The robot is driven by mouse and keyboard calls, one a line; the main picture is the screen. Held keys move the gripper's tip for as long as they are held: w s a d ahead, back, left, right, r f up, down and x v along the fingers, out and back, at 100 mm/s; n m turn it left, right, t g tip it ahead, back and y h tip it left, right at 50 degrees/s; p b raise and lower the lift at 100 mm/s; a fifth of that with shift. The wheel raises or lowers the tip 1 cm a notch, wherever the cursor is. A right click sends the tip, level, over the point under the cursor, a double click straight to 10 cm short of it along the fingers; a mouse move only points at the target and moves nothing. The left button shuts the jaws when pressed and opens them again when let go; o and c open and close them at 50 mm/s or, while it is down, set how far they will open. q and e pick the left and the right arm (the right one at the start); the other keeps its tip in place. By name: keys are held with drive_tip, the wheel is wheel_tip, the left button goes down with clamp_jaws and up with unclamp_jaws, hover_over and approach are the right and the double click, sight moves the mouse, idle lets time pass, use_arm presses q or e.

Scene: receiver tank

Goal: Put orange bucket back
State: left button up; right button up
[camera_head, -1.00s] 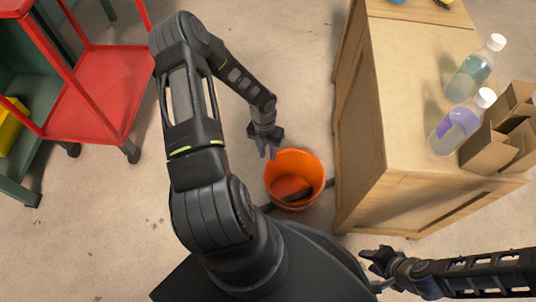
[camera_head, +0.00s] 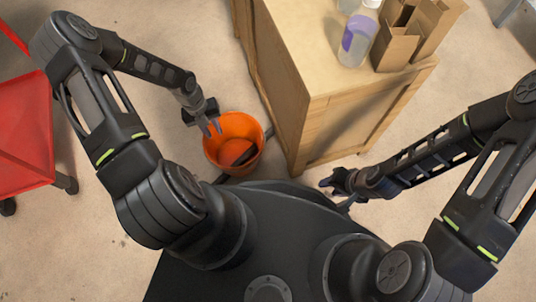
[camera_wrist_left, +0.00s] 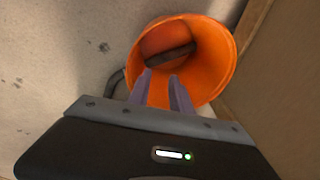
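The orange bucket (camera_head: 211,152) stands on the floor beside the wooden cabinet, its mouth facing up, with a dark object (camera_head: 245,156) inside. My left gripper (camera_head: 212,128) is at the bucket's upper-left rim in the head view. Its two fingers are apart. In the left wrist view the fingers (camera_wrist_left: 163,88) overlap the lower-left part of the bucket (camera_wrist_left: 219,62) with a gap between them. I cannot tell whether they touch the rim. My right gripper (camera_head: 332,182) is by the cabinet's near side, away from the bucket; its fingers are too small to judge.
The wooden cabinet (camera_head: 300,75) stands right of the bucket, bearing a bottle with a purple label (camera_head: 357,42) and cardboard boxes (camera_head: 405,42). A red cart (camera_head: 22,140) is at the far left. A dark bar or tube (camera_wrist_left: 117,82) lies beside the bucket. Floor left of the bucket is clear.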

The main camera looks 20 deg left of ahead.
use_arm(q)
drive_tip(key=s+d+r+n+h, duration=0.1)
drive_tip(key=d+n, duration=0.6)
drive_tip(key=d, duration=0.2)
drive_tip(key=s+d+r+n+h, duration=0.1)
drive_tip(key=d+r+n, duration=0.1)
drive_tip(key=d+n, duration=0.6)
drive_tip(key=s+d+r+n+t, duration=0.1)
drive_tip(key=s+d+n, duration=0.5)
drive_tip(key=n, duration=1)
drive_tip(key=shift+d+r+n+t+y, duration=0.2)
drive_tip(key=shift+d+n+t+y, duration=0.1)
drive_tip(key=shift+d+t+y, duration=0.1)
drive_tip(key=shift+s, duration=0.1)
